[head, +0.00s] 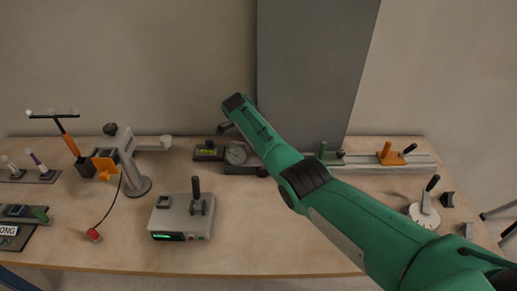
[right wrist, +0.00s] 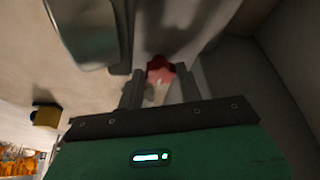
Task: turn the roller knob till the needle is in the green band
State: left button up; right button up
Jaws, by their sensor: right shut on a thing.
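In the right wrist view the two fingers of my right gripper (right wrist: 161,80) are closed on a small red part (right wrist: 158,67), which looks like the roller knob. The knob does not show clearly in the head view. My left gripper is not in view.
A grey box with a black lever (head: 181,217) stands front centre. A grey stand (head: 128,160) is left of it, with a red button (head: 94,235) in front. A rail with an orange clamp (head: 390,155) is at back right. A tall grey panel (head: 310,70) rises behind.

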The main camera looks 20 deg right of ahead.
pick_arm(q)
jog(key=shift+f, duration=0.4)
pick_arm(e)
jog(key=shift+m, duration=0.4)
jog(key=o, duration=1)
pick_arm(q)
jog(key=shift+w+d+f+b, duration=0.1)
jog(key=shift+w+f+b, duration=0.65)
jog(key=shift+b, duration=0.5)
pick_arm(e)
jog(key=v, duration=1.3)
jog(key=shift+w+r, duration=0.25)
jog(key=shift+r, duration=0.15)
